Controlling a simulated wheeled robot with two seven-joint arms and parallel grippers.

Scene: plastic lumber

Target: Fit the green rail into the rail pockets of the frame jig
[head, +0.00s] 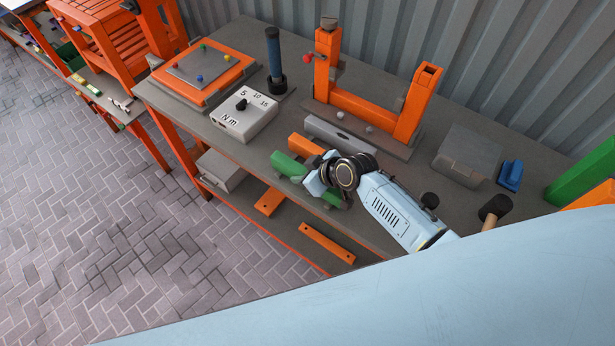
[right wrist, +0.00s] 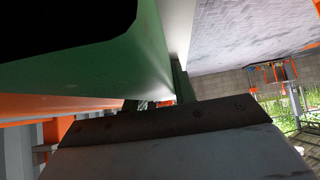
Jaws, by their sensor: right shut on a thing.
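The green rail (head: 289,165) is held over the front edge of the workbench by my right gripper (head: 320,186), which is shut on it near its middle. In the right wrist view the green rail (right wrist: 110,65) fills the upper left, close to the camera. The frame jig (head: 362,108) stands at the back of the bench, with an upright orange post at each end and an orange bar low between them. The right post shows an open top. The rail is apart from the jig, in front and to its left. My left gripper is not in view.
An orange piece (head: 305,145) and a grey bar (head: 340,133) lie between rail and jig. A torque tester (head: 243,120) and an orange-framed plate (head: 203,70) are to the left. A grey case (head: 467,153), a blue item (head: 509,175) and a mallet (head: 494,209) are to the right.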

